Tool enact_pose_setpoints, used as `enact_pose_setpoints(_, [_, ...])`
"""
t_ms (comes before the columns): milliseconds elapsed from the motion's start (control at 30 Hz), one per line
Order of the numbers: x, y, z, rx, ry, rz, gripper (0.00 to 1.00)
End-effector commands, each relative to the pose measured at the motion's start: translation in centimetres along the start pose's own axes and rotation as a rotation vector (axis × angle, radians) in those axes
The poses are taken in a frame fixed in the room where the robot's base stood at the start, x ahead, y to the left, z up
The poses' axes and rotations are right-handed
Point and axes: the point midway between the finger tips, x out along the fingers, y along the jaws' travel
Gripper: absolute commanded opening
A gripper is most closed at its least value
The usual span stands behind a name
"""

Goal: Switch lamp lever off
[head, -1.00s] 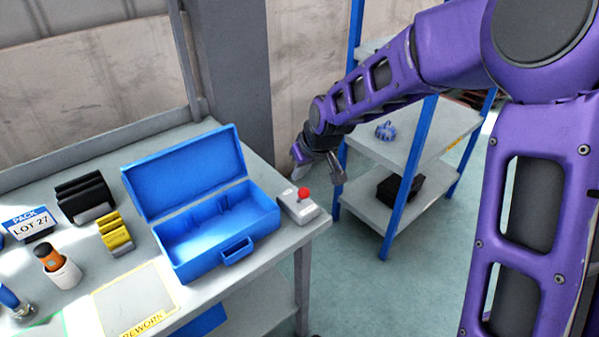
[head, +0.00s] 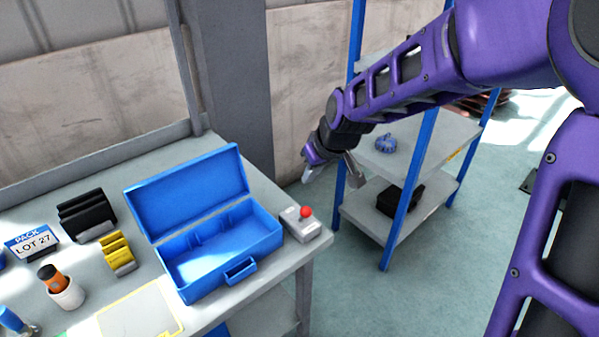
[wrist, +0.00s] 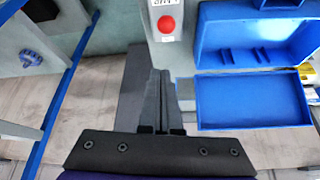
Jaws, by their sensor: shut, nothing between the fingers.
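The lamp lever is a red ball knob (head: 306,212) on a small light grey box (head: 300,228) at the right front corner of the workbench. In the wrist view the red knob (wrist: 166,24) shows at top centre, just beyond my fingertips. My gripper (wrist: 160,72) is shut and empty, its two dark fingers together and pointing toward the grey box. In the head view my gripper (head: 306,176) hangs above and behind the lever box, apart from it. How the lever is tilted is hard to tell.
An open blue case (head: 232,243) stands just left of the lever box, its lid (head: 188,190) raised. A blue-posted shelf rack (head: 405,160) stands to the right, behind my gripper. Black holders (head: 88,215), a yellow holder (head: 120,257) and a white cup (head: 67,294) are farther left.

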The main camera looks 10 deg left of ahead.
Motion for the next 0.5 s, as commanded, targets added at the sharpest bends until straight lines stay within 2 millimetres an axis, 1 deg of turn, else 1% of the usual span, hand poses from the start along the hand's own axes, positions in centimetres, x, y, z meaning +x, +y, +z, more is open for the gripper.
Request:
enact_pose_setpoints(33, [-0.9, 0.2, 0.4, 0.002, -0.001, 0.003, 0.00])
enact_pose_setpoints(200, [-2.4, 0.2, 1.2, 0.001, 0.000, 0.001, 0.00])
enact_pose_setpoints(500, [-2.8, 0.2, 1.5, 0.000, -0.001, 0.000, 0.00])
